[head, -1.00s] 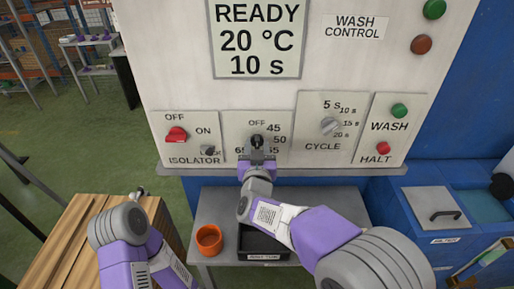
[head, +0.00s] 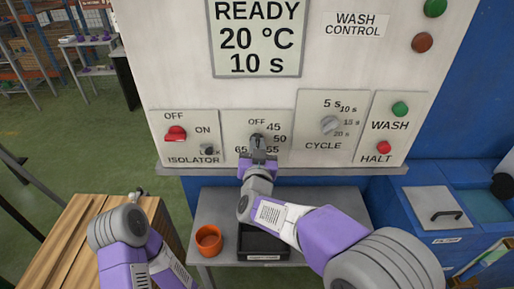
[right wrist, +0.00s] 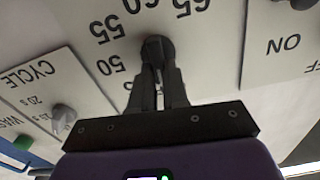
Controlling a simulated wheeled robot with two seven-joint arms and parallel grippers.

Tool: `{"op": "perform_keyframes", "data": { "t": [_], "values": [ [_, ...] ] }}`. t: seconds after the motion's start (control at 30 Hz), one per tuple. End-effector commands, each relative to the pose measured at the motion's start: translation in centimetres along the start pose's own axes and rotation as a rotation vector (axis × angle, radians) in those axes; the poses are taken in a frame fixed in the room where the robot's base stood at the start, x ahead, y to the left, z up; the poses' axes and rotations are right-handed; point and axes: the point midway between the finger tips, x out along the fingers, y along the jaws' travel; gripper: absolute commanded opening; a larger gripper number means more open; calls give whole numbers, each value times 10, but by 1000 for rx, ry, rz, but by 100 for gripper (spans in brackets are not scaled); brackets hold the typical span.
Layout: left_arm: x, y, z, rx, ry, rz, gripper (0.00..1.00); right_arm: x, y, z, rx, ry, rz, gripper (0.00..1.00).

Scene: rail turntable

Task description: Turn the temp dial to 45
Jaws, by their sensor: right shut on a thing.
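The temp dial is a dark round knob (head: 257,139) on a grey plate with OFF, 45, 50, 55 and 65 visible around it in the head view. My right gripper (head: 257,153) is shut on this knob from the front. In the right wrist view the fingers (right wrist: 158,82) close on the knob (right wrist: 157,47), and the labels appear upside down. The fingers hide its grip, so I cannot tell which mark it points to. The display (head: 257,38) reads READY, 20 °C, 10 s. My left arm is at lower left; its fingers are not clearly seen.
The isolator switch (head: 176,133) is left of the dial. The cycle knob (head: 329,125), wash button (head: 400,109) and halt button (head: 383,147) are to its right. Below are an orange cup (head: 208,240) and a black tray (head: 250,246) on a grey table (head: 203,211).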

Motion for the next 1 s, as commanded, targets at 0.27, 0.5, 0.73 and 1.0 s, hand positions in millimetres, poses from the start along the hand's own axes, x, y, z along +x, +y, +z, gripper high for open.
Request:
{"op": "perform_keyframes", "data": {
  "t": [0.27,0.5,0.73,1.0],
  "values": [
    [20,-8,-1,0,0,0,43,0,4,3,225,1,1,0],
    [36,-13,-2,0,0,0,43,0,6,4,421,1,1,0],
    [46,-17,-2,0,0,0,43,0,8,4,567,0,2,0],
    [53,-20,-2,0,0,0,43,0,8,4,658,-1,1,0]
  ]
}}
